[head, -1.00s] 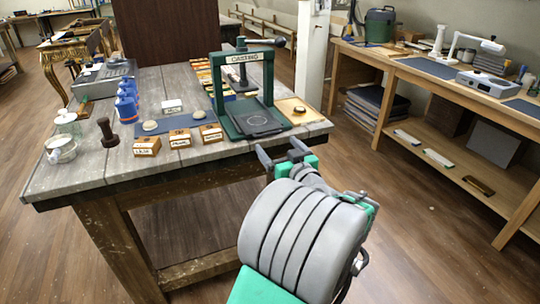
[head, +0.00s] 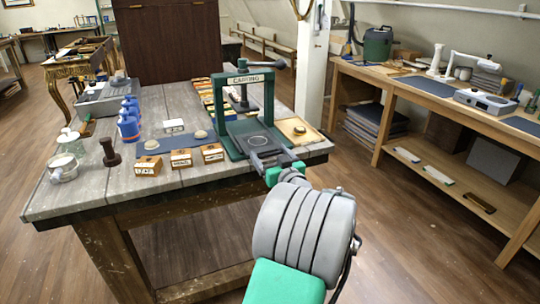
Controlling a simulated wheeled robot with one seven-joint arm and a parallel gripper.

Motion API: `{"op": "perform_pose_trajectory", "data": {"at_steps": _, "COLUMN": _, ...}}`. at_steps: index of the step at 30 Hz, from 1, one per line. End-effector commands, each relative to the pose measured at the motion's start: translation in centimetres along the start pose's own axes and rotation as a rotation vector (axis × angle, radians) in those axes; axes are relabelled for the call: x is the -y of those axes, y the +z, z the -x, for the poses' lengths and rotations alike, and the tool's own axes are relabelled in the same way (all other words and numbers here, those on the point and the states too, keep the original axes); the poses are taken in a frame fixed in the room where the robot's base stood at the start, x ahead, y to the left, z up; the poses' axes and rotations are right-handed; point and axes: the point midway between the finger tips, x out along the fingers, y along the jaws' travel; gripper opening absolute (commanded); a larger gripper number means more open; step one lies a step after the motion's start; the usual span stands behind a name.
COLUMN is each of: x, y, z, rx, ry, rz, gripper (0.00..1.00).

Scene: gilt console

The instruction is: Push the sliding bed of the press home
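My gripper (head: 270,157) is at the bed's near end, pointing toward the press. Its two grey fingers look apart, with nothing seen held between them. The fingers overlap the bed's front edge in the picture, so I cannot tell whether they touch it. My wrist hides part of the bench edge.
Small labelled wooden blocks (head: 181,159) and pale discs on a blue mat lie left of the press. A wooden tray (head: 299,131) lies close on its right. Blue bottles (head: 129,125) and a dark stamp (head: 109,152) stand farther left. Floor is clear at right.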

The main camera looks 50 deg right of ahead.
Motion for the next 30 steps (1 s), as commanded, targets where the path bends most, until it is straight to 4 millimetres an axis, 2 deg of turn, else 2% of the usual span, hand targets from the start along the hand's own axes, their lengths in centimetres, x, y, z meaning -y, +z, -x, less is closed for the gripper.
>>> {"op": "perform_pose_trajectory", "data": {"at_steps": 2, "x": -0.1, "y": 0.0, "z": 0.0, "rx": 0.0, "ry": 0.003, "rz": 0.001, "gripper": 0.67}}
{"op": "perform_pose_trajectory", "data": {"at_steps": 23, "x": -0.3, "y": -0.1, "z": 0.1, "rx": -0.001, "ry": 0.007, "rz": 0.003, "gripper": 0.1}}
{"op": "perform_pose_trajectory", "data": {"at_steps": 26, "x": -0.3, "y": 0.0, "z": -0.2, "rx": -0.001, "ry": 0.006, "rz": 0.003, "gripper": 0.1}}
{"op": "perform_pose_trajectory", "data": {"at_steps": 30, "x": -0.3, "y": 0.3, "z": -2.5, "rx": 0.0, "ry": 0.003, "rz": 0.007, "gripper": 0.1}}
